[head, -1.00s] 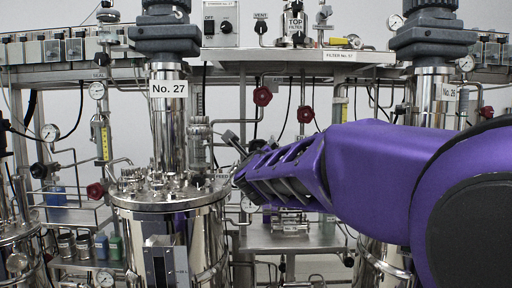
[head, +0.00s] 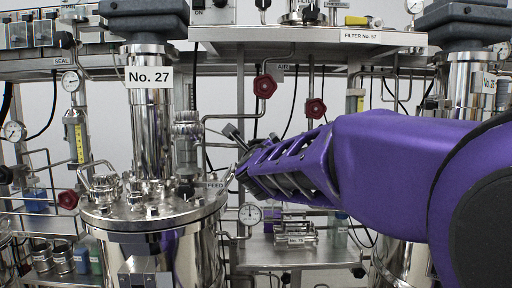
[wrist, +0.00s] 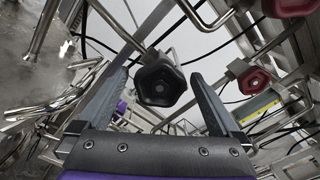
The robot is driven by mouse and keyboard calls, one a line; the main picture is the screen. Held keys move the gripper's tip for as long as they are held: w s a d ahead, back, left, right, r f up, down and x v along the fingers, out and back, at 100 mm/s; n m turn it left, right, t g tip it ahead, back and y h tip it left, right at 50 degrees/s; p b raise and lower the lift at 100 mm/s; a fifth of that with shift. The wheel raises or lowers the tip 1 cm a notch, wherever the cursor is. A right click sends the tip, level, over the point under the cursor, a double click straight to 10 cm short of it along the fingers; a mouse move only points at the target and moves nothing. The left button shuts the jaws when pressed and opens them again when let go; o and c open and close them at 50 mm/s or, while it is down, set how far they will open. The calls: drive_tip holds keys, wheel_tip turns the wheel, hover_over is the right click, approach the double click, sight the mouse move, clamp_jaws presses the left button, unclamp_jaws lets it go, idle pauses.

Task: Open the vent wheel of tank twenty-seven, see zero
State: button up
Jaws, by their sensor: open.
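Tank twenty-seven (head: 205,250) is a shiny steel vessel at lower left in the head view, its column bearing the label "No. 27" (head: 148,77). A black lobed wheel (wrist: 160,84) faces the wrist camera, between and beyond the fingers. No label on it is readable, so I cannot tell for certain that it is the vent wheel. My gripper (wrist: 162,82) is open and empty, apart from the wheel. In the head view my purple wrist and gripper (head: 236,152) are just right of the tank's top. A small round gauge (head: 250,214) shows below it; its reading is too small to tell.
Red wheels (head: 265,86) (head: 315,108) hang under the shelf; one also shows right of the fingers in the wrist view (wrist: 252,80). Pipes and black hoses crowd around the gripper. Another red wheel (head: 68,199) and a gauge (head: 70,81) stand at left.

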drive_tip(key=shift+w, duration=0.3)
drive_tip(key=shift+s, duration=0.1)
drive_tip(key=c, duration=1.3)
